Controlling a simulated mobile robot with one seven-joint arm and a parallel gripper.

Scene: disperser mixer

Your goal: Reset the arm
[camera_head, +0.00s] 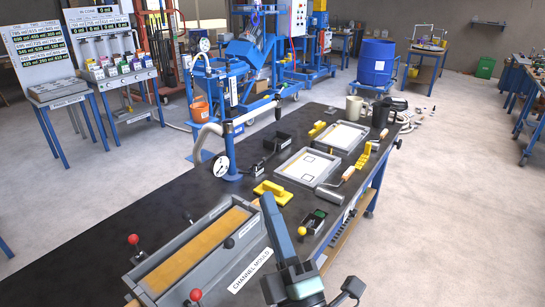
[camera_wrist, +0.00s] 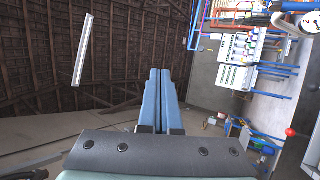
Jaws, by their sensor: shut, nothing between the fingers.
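My gripper (camera_head: 268,200) shows at the bottom middle of the head view, raised in front of the bench, near the right end of the channel mould (camera_head: 238,234). Its blue fingers point up and slightly left. In the wrist view my gripper (camera_wrist: 160,73) has its two long blue fingers side by side, pressed together with only a thin line between them. Nothing is held. The wrist camera looks past them at the roof and a wall, and the scene appears turned sideways.
The dark workbench (camera_head: 83,243) carries a gauge stand (camera_head: 229,150), grey trays (camera_head: 308,167), yellow blocks (camera_head: 272,191), a mug (camera_head: 354,107) and red-knobbed levers (camera_head: 134,240). A blue drum (camera_head: 375,63) stands behind. Floor to the right of the bench is open.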

